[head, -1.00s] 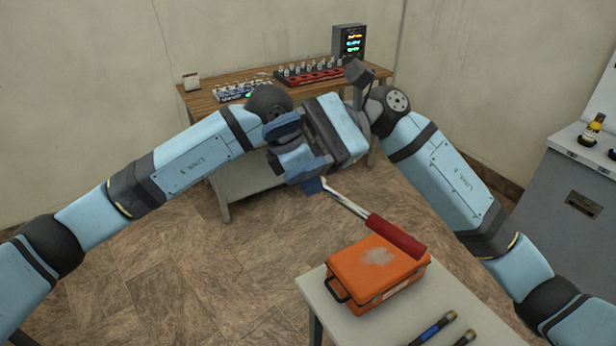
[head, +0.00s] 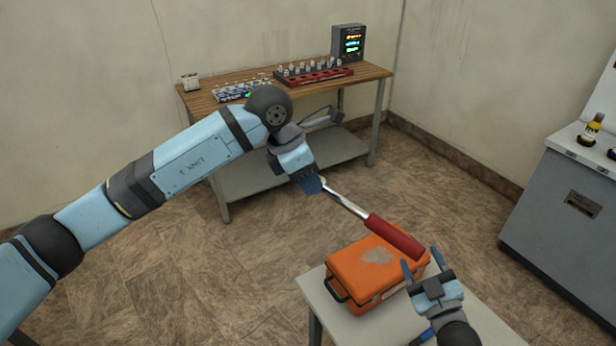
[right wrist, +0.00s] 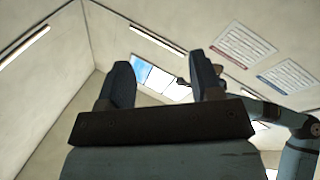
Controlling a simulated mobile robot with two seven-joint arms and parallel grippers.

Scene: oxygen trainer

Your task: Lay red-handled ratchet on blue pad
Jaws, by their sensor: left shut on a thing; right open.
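The ratchet with a red handle (head: 393,236) and bare metal shaft is in the air in the head view, slanting down to the right. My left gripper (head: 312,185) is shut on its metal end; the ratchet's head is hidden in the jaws. My right gripper (head: 421,258) is open, fingers pointing up, with its fingertips by the free end of the red handle. I cannot tell whether they touch it. In the right wrist view, its two fingers (right wrist: 163,80) stand apart. I see no blue pad in these views.
An orange case (head: 372,270) sits on a pale table (head: 310,285) below the ratchet. Tools on the table's front part are mostly covered by my right gripper. A wooden bench (head: 200,100) with racks and a lit monitor (head: 348,42) stands behind. A grey cabinet (head: 565,200) is at right.

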